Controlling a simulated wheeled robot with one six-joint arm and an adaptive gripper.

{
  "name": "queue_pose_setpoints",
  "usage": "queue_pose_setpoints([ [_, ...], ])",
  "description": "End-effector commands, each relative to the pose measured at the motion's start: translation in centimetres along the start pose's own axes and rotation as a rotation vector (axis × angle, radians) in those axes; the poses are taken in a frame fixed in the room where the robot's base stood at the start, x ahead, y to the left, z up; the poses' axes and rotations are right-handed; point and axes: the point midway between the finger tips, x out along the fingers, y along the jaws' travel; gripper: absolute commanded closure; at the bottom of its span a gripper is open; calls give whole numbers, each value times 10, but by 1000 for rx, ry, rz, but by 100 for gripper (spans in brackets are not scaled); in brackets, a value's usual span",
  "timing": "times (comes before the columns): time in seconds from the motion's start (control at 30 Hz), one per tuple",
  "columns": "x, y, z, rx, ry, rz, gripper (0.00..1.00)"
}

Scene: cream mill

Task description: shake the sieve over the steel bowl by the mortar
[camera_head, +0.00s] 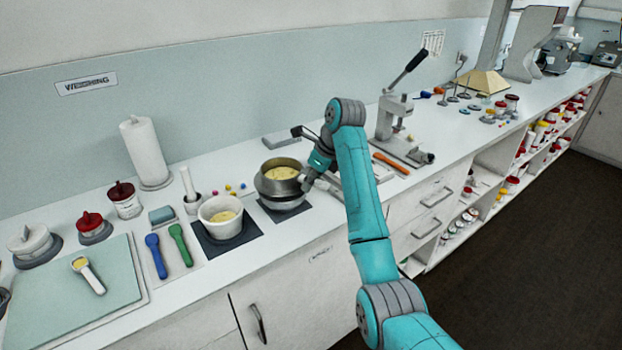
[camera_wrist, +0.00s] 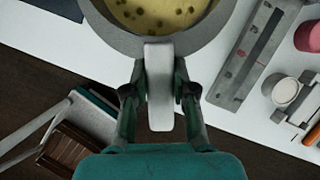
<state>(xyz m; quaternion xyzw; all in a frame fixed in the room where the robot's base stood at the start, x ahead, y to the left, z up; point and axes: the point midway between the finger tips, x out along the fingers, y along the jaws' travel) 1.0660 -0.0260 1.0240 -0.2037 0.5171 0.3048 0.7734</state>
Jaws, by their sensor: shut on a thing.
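My gripper (camera_head: 309,178) is shut on the pale handle (camera_wrist: 160,85) of the sieve (camera_head: 278,186). The sieve is a round grey metal drum with lumpy yellow material inside, and its near part fills the top of the wrist view (camera_wrist: 105,36). It is roughly level directly over the steel bowl (camera_head: 285,205), whose lower part shows on a dark mat. The sieve hides the bowl's inside, and I cannot tell whether they touch. A white bowl (camera_head: 211,230) with yellow material, perhaps the mortar, stands to the left on another dark mat.
Blue (camera_head: 155,256) and green (camera_head: 180,245) scoops lie to the left. A lever press (camera_head: 393,118) and an orange tool (camera_head: 390,163) are to the right. Small coloured balls lie behind.

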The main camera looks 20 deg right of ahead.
Motion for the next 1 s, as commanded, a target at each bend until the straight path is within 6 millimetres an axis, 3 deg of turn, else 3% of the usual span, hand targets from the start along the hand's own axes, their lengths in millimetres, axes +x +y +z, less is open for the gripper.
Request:
queue_pose_setpoints([
  [0.53, 2, 0, 0, 0, -1, -1, 100],
  [1.0, 7, 0, 13, 0, -1, -1, 100],
])
